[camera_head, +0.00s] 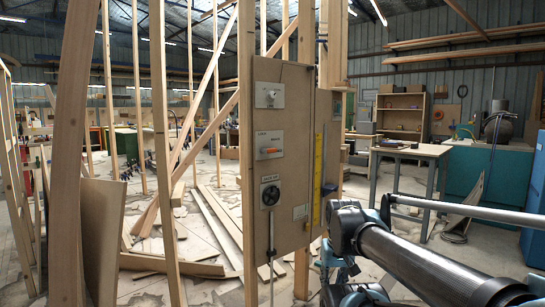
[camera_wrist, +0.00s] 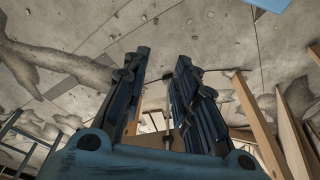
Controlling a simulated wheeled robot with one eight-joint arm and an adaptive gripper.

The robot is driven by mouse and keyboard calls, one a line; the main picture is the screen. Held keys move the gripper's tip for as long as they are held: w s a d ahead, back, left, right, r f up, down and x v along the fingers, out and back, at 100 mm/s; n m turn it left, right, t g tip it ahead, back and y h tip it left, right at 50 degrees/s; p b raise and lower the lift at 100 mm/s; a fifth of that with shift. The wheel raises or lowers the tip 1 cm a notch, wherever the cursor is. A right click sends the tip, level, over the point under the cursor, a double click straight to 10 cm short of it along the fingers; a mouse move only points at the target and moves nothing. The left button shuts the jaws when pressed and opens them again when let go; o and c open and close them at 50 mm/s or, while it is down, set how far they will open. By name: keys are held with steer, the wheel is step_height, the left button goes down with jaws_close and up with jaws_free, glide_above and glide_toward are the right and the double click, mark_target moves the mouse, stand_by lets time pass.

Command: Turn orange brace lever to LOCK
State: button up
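The orange brace lever (camera_head: 268,151) sits on a white plate in the middle of the upright wooden panel (camera_head: 290,232) in the head view. Its handle looks roughly horizontal; the plate's lettering is too small to read. My gripper (camera_wrist: 166,75) shows in the wrist view with its two dark fingers spread apart and nothing visibly clasped. A thin pale rod shows between the fingers; I cannot tell how far off it is. The lever is not recognisable in the wrist view. In the head view my arm is right of the panel, and I cannot make out the gripper clearly.
Above the lever is a plate with a grey handle (camera_head: 270,95); below is a dark round knob (camera_head: 270,195) with a long rod hanging down. A yellow strip (camera_head: 318,180) runs along the panel's right part. Timber posts stand left; boards lie on the floor. A workbench (camera_head: 408,151) stands behind right.

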mark_target(269, 150)
steer(key=w+a+r+m+y, duration=0.1)
steer(key=w+a+r+m, duration=0.1)
steer(key=w+r, duration=0.1)
steer(key=w+a+r+m+t+y, duration=0.1)
steer(key=w+a+r+m, duration=0.1)
steer(key=w, duration=0.3)
steer(key=w+a+r+m+t+y, duration=0.1)
steer(key=w+a+r+m, duration=0.1)
steer(key=w+r+m, duration=0.1)
steer(key=shift+w+r, duration=0.35)
steer(key=shift+w, duration=0.45)
jaws_close()
steer(key=w+a+r+m+t+y, duration=0.1)
steer(key=w+r+m+t+y, duration=0.1)
steer(key=w+r+m, duration=0.4)
steer(key=w+a+r+m+t+y, duration=0.1)
steer(key=w+r+m, duration=0.5)
steer(key=w, duration=1.1)
steer(key=w+a+r+m+t+y, duration=0.1)
steer(key=w+r+m+t, duration=0.3)
steer(key=w+m, duration=0.5)
steer(key=w+r+y, duration=0.1)
steer(key=w+r, duration=0.1)
steer(key=w, duration=0.1)
steer(key=shift+m+y, duration=0.3)
steer(key=x, duration=1)
steer(key=shift+w+a, duration=0.1)
steer(key=shift+r, duration=2.05)
steer(key=shift+r, duration=0.1)
